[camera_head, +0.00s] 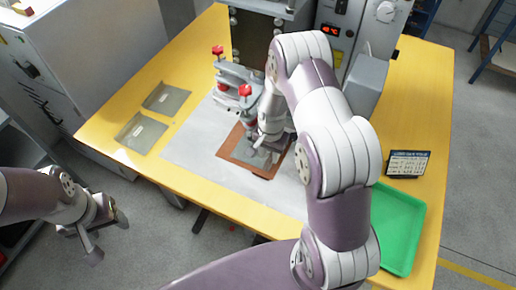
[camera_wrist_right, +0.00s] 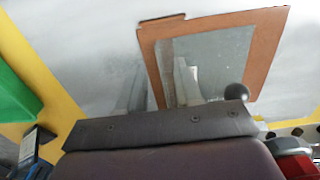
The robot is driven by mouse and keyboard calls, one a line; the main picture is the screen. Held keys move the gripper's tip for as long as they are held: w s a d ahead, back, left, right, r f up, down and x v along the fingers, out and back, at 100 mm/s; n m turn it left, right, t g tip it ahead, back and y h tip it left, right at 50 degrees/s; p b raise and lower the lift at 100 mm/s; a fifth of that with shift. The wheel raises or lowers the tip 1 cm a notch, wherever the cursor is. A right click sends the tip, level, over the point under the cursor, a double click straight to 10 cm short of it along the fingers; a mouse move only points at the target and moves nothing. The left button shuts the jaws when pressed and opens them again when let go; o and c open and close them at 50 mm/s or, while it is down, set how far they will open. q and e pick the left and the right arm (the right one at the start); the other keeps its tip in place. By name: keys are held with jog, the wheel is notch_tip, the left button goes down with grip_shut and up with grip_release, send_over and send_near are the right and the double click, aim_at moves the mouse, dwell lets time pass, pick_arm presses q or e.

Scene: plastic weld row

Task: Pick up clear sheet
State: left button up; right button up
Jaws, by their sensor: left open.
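Two flat greyish clear sheets lie apart on the yellow table's left side, the nearer sheet (camera_head: 141,133) and the farther sheet (camera_head: 166,98). Another greyish sheet (camera_wrist_right: 215,56) lies within a brown frame (camera_wrist_right: 268,35) on the pale mat; the frame (camera_head: 227,153) is partly hidden by my right arm in the head view. My right gripper (camera_head: 264,154) is over the frame. Its fingers (camera_wrist_right: 160,88) stand apart in the wrist view, with nothing visible between them but frame edge and mat. My left gripper (camera_head: 107,238) is open and empty, off the table's front-left side.
A press with red-knobbed clamps (camera_head: 232,78) stands behind the frame. A green tray (camera_head: 399,228) and small dark display (camera_head: 407,164) are at the right. A grey cabinet (camera_head: 75,60) stands left of the table. Bare pale mat (camera_head: 193,145) lies left of the frame.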

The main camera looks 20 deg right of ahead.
aim_at(271, 164)
jog(key=shift+f, duration=0.45)
jog(key=f, duration=0.2)
jog(key=d+f+p, duration=0.1)
jog(key=f, duration=0.1)
jog(key=shift+w+f, duration=0.1)
jog(key=shift+f, duration=0.3)
grip_shut()
jog(key=shift+a+r, duration=0.1)
jog(key=shift+r, duration=0.05)
